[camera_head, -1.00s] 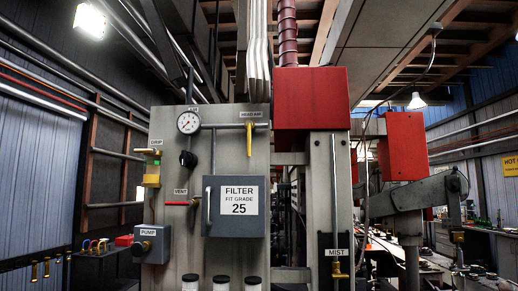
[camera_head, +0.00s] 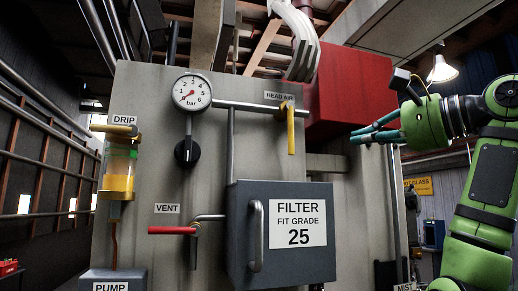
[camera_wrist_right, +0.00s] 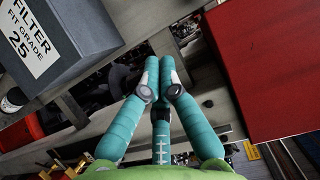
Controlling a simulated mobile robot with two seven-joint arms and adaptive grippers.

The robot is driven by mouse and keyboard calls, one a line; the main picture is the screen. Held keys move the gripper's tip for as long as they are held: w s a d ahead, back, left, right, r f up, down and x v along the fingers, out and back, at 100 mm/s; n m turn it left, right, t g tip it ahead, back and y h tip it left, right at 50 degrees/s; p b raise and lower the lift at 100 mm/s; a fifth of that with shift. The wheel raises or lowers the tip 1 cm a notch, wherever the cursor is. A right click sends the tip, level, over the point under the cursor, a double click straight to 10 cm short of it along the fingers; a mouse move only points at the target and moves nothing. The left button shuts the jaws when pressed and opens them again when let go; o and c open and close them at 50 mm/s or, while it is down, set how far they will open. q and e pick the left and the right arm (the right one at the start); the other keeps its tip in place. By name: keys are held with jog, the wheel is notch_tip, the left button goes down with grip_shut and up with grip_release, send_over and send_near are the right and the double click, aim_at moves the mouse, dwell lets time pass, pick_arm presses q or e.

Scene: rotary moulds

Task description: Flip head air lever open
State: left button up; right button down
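The head air lever (camera_head: 291,130) is a yellow handle hanging straight down from a valve on the horizontal pipe, under the HEAD AIR label (camera_head: 287,97) on the grey panel. My right gripper (camera_head: 354,135), a green hand with teal fingers, is to the right of the lever, in front of the red box. Its fingers point left and it is apart from the lever. In the right wrist view the gripper (camera_wrist_right: 160,75) has its fingertips together with nothing held between them. The lever is not seen there. My left gripper is not in view.
The grey filter box (camera_head: 281,262) juts out below the lever. A red box (camera_head: 355,85) is at upper right. A gauge (camera_head: 192,92), black knob (camera_head: 187,152), red vent lever (camera_head: 172,230) and drip unit (camera_head: 117,185) are to the left.

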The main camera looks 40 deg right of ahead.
aim_at(291, 129)
jog(key=w+a+p, duration=0.1)
jog(key=w, duration=0.2)
jog(key=w+a+p, duration=0.2)
jog(key=w, duration=0.1)
jog(key=w+a+p, duration=0.1)
jog(key=w, duration=0.2)
jog(key=shift+a+r, duration=0.25)
jog(key=shift+a, duration=0.15)
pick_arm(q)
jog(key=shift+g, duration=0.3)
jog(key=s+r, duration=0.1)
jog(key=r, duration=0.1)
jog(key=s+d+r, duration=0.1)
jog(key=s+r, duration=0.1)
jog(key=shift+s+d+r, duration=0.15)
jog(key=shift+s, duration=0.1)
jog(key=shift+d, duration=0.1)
pick_arm(e)
jog(key=shift+d+f, duration=0.1)
jog(key=shift+d, duration=0.05)
jog(key=shift+w, duration=0.1)
